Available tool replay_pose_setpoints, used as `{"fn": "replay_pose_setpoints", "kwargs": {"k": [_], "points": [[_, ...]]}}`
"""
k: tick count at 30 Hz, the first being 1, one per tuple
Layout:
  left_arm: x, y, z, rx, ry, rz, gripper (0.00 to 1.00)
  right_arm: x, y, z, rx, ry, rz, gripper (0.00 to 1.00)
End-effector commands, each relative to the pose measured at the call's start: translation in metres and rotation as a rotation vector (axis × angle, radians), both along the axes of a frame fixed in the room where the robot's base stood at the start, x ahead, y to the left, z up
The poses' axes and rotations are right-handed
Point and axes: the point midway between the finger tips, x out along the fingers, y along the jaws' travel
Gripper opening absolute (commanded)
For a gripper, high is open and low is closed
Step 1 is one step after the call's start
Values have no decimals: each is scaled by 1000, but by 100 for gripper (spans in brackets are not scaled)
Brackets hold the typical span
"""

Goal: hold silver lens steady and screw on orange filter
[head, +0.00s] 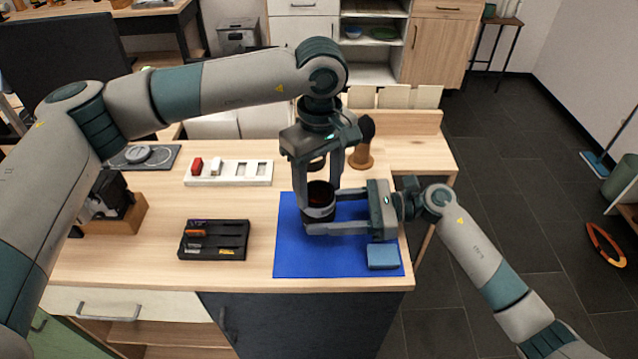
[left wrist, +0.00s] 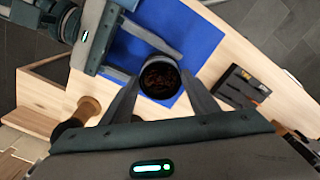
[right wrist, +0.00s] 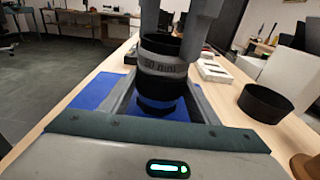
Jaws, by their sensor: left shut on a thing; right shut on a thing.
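The lens (head: 318,213), a dark cylinder with a silver band marked 50 mm in the right wrist view (right wrist: 164,68), stands upright over the blue mat (head: 300,262). My right gripper (head: 320,218) is shut on the lens from the side, one finger on each side. My left gripper (head: 319,192) points down from above and is shut around the lens's top rim. In the left wrist view a dark ring with reddish-brown glass (left wrist: 160,80) fills the top, apparently the orange filter. The seam between filter and lens is hidden.
A blue cloth block (head: 383,256) lies on the mat's front right. A black tray (head: 214,240) and a white slotted rack (head: 228,172) are to the left. A wooden stand with a brush (head: 362,153) and a black round cup (right wrist: 265,103) are behind. The front left tabletop is clear.

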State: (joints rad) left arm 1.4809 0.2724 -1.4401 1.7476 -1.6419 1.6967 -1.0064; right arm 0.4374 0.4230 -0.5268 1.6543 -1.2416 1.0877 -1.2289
Motion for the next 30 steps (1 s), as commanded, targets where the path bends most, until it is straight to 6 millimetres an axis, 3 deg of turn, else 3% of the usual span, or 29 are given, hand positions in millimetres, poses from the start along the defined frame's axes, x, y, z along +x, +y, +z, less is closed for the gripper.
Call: {"fn": "replay_pose_setpoints", "kwargs": {"k": [8,18,30], "points": [[0,0,-3,2,2,-19,25,-2,1,1,2,0,6,43],[-1,1,-3,3,4,-244,25,-2,2,1,3,-1,6,43],[-1,1,-4,4,4,-278,25,-2,2,1,3,-1,7,43]]}}
